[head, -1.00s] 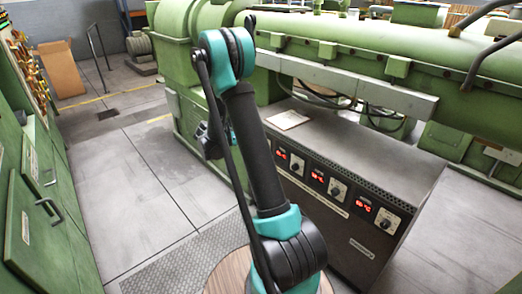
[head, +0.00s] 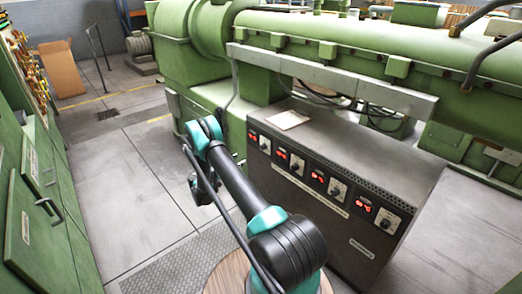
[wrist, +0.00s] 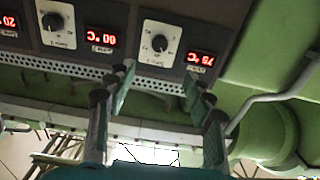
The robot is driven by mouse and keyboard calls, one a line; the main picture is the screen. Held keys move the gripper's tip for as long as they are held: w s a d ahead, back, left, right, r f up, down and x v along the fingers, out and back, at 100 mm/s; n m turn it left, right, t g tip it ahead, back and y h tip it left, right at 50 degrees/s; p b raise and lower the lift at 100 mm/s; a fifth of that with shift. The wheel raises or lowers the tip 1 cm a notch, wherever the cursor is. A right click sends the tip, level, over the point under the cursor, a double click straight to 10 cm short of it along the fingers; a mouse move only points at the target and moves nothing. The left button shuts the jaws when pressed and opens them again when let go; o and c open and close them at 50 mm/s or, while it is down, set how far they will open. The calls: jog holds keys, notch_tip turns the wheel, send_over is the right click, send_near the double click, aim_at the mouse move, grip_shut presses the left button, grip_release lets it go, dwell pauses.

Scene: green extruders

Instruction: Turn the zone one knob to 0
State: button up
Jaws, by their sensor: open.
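The control panel's leftmost knob (head: 265,144) is dark on a white plate, beside a red display (head: 252,135). The wrist view shows the panel upside down; there this knob (wrist: 160,43) is the rightmost, and its display (wrist: 201,58) appears to read 75 °C. The small plate label is too blurred to read surely. My gripper (wrist: 158,82) is open and empty, its two fingers apart below the knob in the wrist picture and not touching it. In the head view my gripper is mostly hidden by my arm, left of the panel.
Other knobs (head: 297,164) and displays continue rightward along the dark cabinet (head: 400,170). A neighbouring knob (wrist: 52,20) also shows in the wrist view. A paper (head: 286,120) lies on the cabinet top. Green extruder housing (head: 340,40) stands behind; open floor (head: 110,190) lies left.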

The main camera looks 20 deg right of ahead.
aim_at(262, 148)
jog(key=x, duration=1.7)
jog(key=shift+c, duration=0.3)
jog(key=c, duration=1.1)
